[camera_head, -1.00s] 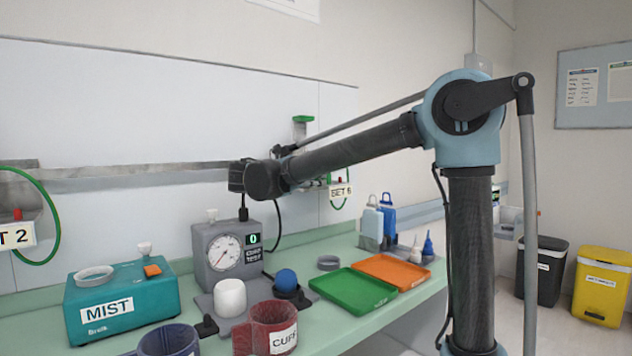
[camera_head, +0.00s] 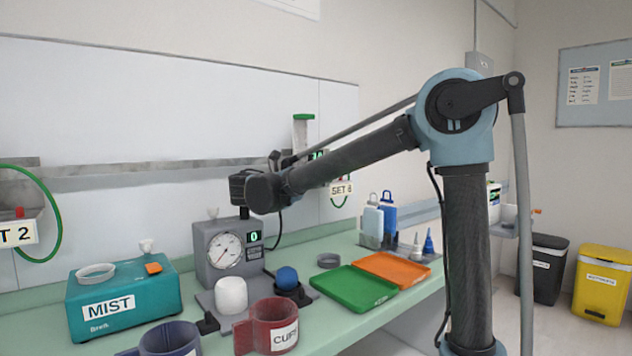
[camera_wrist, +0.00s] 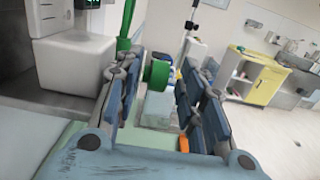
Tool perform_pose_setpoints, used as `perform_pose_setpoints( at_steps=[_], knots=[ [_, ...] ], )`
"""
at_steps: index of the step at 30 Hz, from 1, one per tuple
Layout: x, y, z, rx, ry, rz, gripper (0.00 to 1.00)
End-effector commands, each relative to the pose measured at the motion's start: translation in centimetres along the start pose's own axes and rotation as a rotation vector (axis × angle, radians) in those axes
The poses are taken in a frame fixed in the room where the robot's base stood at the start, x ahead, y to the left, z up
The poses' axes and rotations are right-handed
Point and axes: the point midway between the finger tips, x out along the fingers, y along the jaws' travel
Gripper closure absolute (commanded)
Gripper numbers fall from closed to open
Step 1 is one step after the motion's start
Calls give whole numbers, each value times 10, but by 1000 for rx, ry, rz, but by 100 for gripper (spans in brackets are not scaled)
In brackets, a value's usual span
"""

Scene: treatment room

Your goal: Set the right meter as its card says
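The right meter is mostly hidden behind my forearm in the head view. Its green-capped tube (camera_head: 303,128) rises above the arm, and a small lit green readout (camera_head: 318,155) peeks out, too small to read. Its card (camera_head: 342,188) reads "SET 6". In the wrist view my gripper (camera_wrist: 160,95) is open, its blue-grey fingers spread apart. I cannot tell whether a finger touches the knob. My gripper's fingers are not clear in the head view.
A teal MIST box (camera_head: 125,298), a grey dial gauge (camera_head: 228,252) reading 0, a red CUFF mug (camera_head: 266,328), a green tray (camera_head: 350,290) and an orange tray (camera_head: 395,270) stand on the counter below. A left card (camera_head: 14,235) shows "T 2". Bottles (camera_head: 373,222) stand at the right.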

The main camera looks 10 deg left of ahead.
Motion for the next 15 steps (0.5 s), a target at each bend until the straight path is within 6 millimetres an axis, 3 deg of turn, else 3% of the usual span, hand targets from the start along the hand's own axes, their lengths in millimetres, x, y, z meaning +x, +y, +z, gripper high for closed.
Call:
perform_pose_setpoints(
  at_steps=[8,15],
  knots=[
    [-2,2,1,1,-2,3,63],
    [-31,2,1,1,-2,6,63]
  ],
)
